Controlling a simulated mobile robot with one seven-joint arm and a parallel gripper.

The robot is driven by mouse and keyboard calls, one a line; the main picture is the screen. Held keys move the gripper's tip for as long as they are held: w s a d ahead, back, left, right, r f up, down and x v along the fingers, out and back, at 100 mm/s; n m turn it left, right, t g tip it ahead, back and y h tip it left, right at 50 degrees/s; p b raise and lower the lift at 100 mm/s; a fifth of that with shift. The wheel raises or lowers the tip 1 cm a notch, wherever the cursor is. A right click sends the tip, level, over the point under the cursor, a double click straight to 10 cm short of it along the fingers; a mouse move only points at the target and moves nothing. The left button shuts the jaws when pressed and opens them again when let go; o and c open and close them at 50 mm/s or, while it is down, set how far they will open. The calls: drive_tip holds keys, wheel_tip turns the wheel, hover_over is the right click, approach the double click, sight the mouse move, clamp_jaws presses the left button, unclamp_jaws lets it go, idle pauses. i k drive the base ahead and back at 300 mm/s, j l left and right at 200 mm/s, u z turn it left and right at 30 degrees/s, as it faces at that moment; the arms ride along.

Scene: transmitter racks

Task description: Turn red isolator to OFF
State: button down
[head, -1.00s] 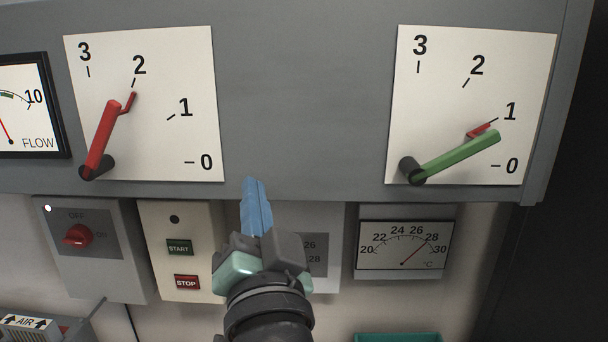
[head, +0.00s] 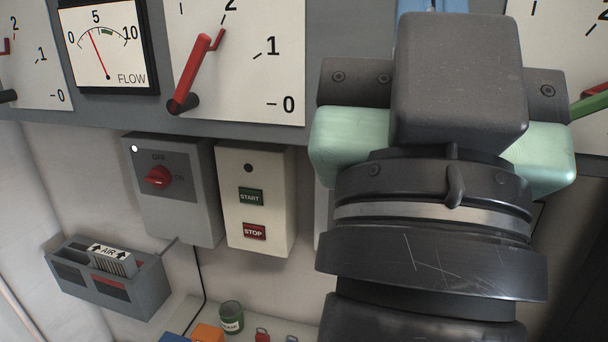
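The red isolator is a red rotary knob (head: 158,178) on a grey box (head: 195,215) in the left half of the head view. OFF is printed above the knob and ON to its right. The knob's grip lies roughly sideways, toward the ON side. My gripper (head: 432,5) is large and close to the camera, right of the box and well apart from the knob. Its blue fingers lie side by side and look shut, with nothing seen between them. Their tips are cut off by the top edge.
A cream START/STOP box (head: 285,215) stands just right of the isolator box. Above are a FLOW meter (head: 108,50) and a dial with a red lever (head: 192,75). A grey AIR holder (head: 105,280) hangs lower left. A green cup (head: 231,318) and small items stand below.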

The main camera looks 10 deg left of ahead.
sight(158, 177)
drive_tip(key=i+j+u, duration=0.15)
drive_tip(key=j, duration=0.2)
drive_tip(key=j+u, duration=0.1)
drive_tip(key=j, duration=0.25)
drive_tip(key=i+j+u, duration=0.15)
drive_tip(key=j, duration=0.2)
drive_tip(key=i+j+u, duration=0.15)
drive_tip(key=j, duration=0.15)
drive_tip(key=k, duration=0.05)
